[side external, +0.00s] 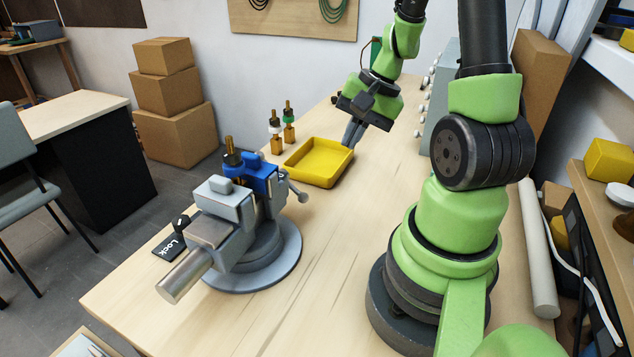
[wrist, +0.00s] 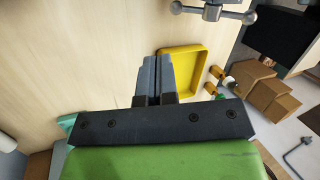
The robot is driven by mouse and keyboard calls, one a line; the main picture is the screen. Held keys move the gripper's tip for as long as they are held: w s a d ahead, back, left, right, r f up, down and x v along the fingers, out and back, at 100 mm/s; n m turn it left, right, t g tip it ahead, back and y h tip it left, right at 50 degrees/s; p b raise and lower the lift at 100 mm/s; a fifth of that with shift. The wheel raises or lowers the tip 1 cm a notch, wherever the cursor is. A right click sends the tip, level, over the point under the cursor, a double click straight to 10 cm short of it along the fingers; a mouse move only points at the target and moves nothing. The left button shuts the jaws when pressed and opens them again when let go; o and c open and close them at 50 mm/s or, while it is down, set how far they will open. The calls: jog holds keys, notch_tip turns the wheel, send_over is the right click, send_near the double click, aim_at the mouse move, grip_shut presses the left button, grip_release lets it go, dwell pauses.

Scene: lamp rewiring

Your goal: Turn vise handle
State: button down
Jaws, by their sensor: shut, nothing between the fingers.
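The grey vise (side external: 222,228) with blue parts stands on a round base on the wooden bench. Its handle (side external: 297,191), a short bar with a ball end, sticks out on the side facing the yellow tray. In the wrist view the handle (wrist: 213,12) shows at the top edge with a ball at each end, beyond my fingertips. My gripper (side external: 352,138) points down beside the right end of the tray, well apart from the handle. Its fingers (wrist: 158,62) are together and hold nothing. A dark and brass fitting (side external: 233,155) stands upright at the vise jaws.
The yellow tray (side external: 318,181) looks empty and lies between my gripper and the vise. Two small brass-based fittings (side external: 283,130) stand behind it. A black "Lock" tag (side external: 170,247) lies left of the vise. The bench (side external: 330,260) is clear in front of the tray.

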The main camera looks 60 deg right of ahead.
aim_at(307, 195)
jog(key=w+f+m, duration=0.1)
jog(key=w+f, duration=0.1)
jog(key=f, duration=0.1)
jog(key=w+a+f, duration=0.1)
jog(key=w+f, duration=0.1)
jog(key=f, duration=0.2)
jog(key=w+a+f+m, duration=0.1)
jog(key=w+f, duration=0.2)
jog(key=f, duration=0.1)
jog(key=shift+a+f+m+t, duration=0.2)
jog(key=shift+m+t, duration=0.1)
jog(key=shift+t, duration=0.1)
dwell(0.4)
jog(key=shift+f+t, duration=0.55)
jog(key=shift+t, duration=0.45)
jog(key=shift+w+f+t, duration=0.15)
jog(key=shift+f+t, duration=0.55)
jog(key=shift+t, duration=0.5)
jog(key=shift+w+f, duration=0.15)
jog(key=shift+w, duration=0.05)
jog(key=shift+w+f, duration=0.45)
jog(key=shift+f, duration=0.15)
jog(key=shift+w+f+n+t, duration=0.25)
jog(key=shift+n+t, duration=0.15)
jog(key=shift+t, duration=0.5)
